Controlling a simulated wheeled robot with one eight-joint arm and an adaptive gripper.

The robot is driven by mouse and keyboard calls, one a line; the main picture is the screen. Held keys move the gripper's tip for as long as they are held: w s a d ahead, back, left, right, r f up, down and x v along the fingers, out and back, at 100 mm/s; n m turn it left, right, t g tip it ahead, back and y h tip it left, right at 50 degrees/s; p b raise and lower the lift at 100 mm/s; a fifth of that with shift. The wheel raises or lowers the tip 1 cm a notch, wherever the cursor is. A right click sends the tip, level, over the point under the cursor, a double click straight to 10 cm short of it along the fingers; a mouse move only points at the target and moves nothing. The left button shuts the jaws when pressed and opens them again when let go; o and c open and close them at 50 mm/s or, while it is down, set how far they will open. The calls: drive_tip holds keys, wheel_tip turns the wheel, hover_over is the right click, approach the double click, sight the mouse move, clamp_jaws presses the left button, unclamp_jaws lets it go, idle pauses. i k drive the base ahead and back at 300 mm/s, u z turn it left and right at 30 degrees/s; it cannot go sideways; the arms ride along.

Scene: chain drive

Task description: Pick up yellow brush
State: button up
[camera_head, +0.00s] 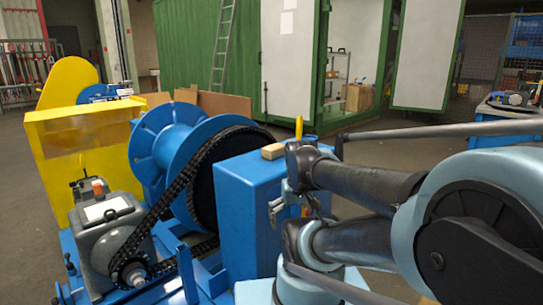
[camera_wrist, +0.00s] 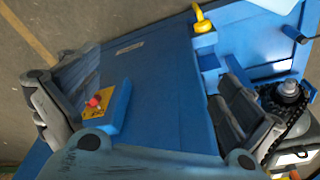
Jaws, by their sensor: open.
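A slim yellow upright piece (camera_head: 299,128), perhaps the yellow brush, shows in the head view just above my arm, behind the blue box's top. Its lower part is hidden by my arm. A small curved yellow piece (camera_wrist: 203,22) shows at the top of the wrist view; I cannot tell whether it is the same thing. My gripper (camera_wrist: 155,85) is open, its fingers wide apart over a blue panel, with nothing held between them. In the head view my gripper is partly hidden by my arm beside the blue box.
A tan block (camera_head: 273,151) lies on top of the blue box (camera_head: 246,205). A red button on a yellow plate (camera_wrist: 95,103) sits between my fingers in the wrist view. Left of the box stand the blue drum (camera_head: 165,145), chain and grey motor (camera_head: 105,225). Open floor lies behind.

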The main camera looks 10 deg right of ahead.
sight(300, 120)
drive_tip(key=z, duration=1.15)
drive_tip(key=k, duration=1.7)
drive_tip(key=u, duration=0.6)
drive_tip(key=i, duration=1)
drive_tip(key=z, duration=0.05)
